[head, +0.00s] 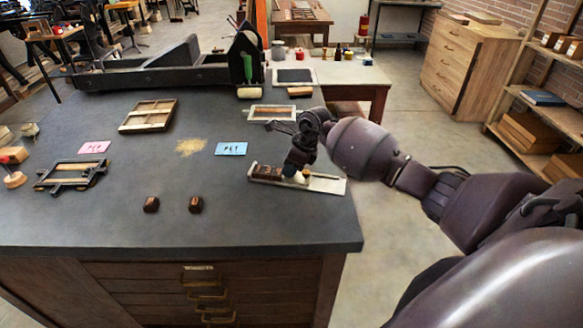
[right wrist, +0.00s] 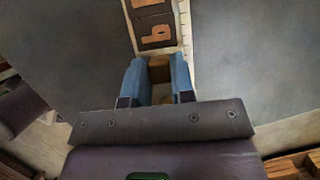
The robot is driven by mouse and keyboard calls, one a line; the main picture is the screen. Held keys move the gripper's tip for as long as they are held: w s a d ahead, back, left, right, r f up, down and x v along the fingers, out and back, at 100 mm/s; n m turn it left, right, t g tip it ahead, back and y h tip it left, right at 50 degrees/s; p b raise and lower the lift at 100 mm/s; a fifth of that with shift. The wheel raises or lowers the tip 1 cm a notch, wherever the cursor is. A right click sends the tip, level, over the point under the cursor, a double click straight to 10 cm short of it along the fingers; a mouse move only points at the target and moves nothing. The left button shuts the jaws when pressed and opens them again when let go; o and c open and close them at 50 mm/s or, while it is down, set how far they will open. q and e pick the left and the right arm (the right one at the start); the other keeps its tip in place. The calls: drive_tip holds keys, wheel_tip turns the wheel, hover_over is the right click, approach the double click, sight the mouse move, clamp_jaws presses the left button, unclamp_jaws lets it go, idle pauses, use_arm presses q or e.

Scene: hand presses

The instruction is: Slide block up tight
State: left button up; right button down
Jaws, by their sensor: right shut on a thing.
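A long light tray with a raised edge (head: 328,185) lies near the right edge of the dark bench. Dark type blocks (head: 266,172) sit at its left end. In the right wrist view, brown blocks with pale raised letter shapes (right wrist: 156,36) stand in a row in the channel. My right gripper (head: 295,174) is low over the tray, right of these blocks. Its two blue fingers (right wrist: 159,80) are shut on a plain wooden block (right wrist: 159,70), which appears close behind the lettered row; whether they touch is unclear. My left gripper is out of view.
Two loose dark blocks (head: 151,204) (head: 195,204) stand near the bench's front. A blue card (head: 231,149), pink card (head: 94,147), wooden frame (head: 148,115) and black-edged frame (head: 72,175) lie around. A long press (head: 150,76) stands behind. The bench's front middle is mostly clear.

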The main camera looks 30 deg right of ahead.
sight(305, 171)
drive_tip(key=c, duration=1)
unclamp_jaws()
drive_tip(key=shift+o, duration=0.2)
drive_tip(key=v, duration=1)
drive_tip(key=shift+s+r, duration=0.2)
drive_tip(key=shift+r, duration=0.15)
drive_tip(key=shift+d, duration=0.1)
